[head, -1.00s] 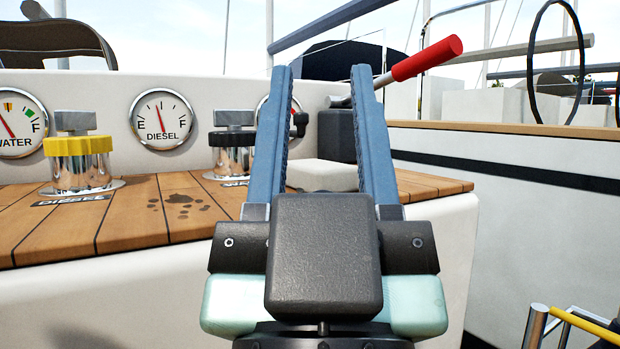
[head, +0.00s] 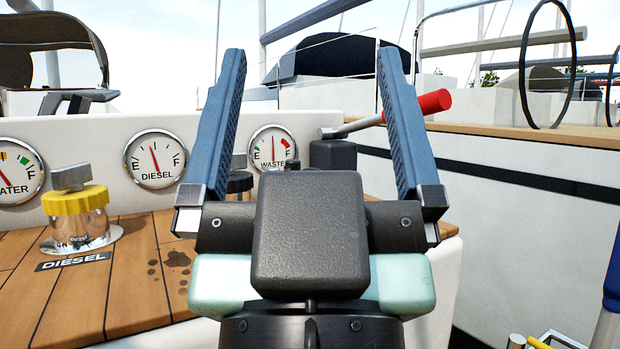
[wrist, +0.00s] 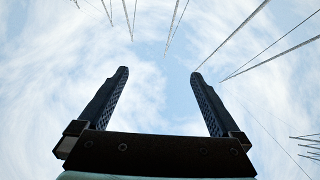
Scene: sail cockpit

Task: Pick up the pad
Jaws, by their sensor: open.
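My gripper (head: 311,58) is open and empty, its two blue-grey fingers spread wide and pointing up and away in the head view. It also shows in the wrist view (wrist: 160,74), with only sky and rigging lines between the fingers. I cannot make out the pad in either current view. A pale, block-shaped thing that showed behind the gripper a second ago, possibly the pad, is now hidden by my gripper.
A teak-topped ledge (head: 90,305) with a yellow-collared diesel filler cap (head: 75,212) is at left. Fuel, water and waste gauges, including the diesel gauge (head: 155,159), line the white wall behind. A red-handled lever (head: 418,106) stands behind the right finger.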

